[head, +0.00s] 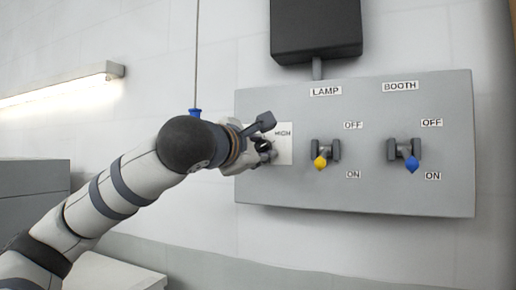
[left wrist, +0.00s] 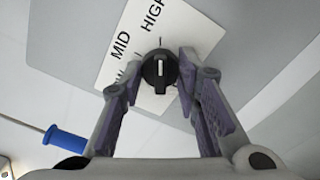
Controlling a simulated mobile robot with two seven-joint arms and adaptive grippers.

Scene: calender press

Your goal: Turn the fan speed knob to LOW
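The fan speed knob (left wrist: 160,71) is round and black with a raised grip and a white mark. It sits on a white label plate (left wrist: 143,22) reading MID and HIGH; a third label is mostly hidden behind a finger. The mark runs up and down in the left wrist view, and I cannot tell which label it points to. My left gripper (left wrist: 160,68) is open, with one finger on each side of the knob and no clear contact. In the head view, my left gripper (head: 264,136) covers most of the knob and plate (head: 285,150). My right gripper is not in view.
The grey panel (head: 380,190) also carries a yellow-tipped LAMP lever (head: 320,162) and a blue-tipped BOOTH lever (head: 411,163), right of my gripper. A cord with a blue end (head: 195,113) hangs left of the panel; its blue end (left wrist: 65,145) also shows in the left wrist view.

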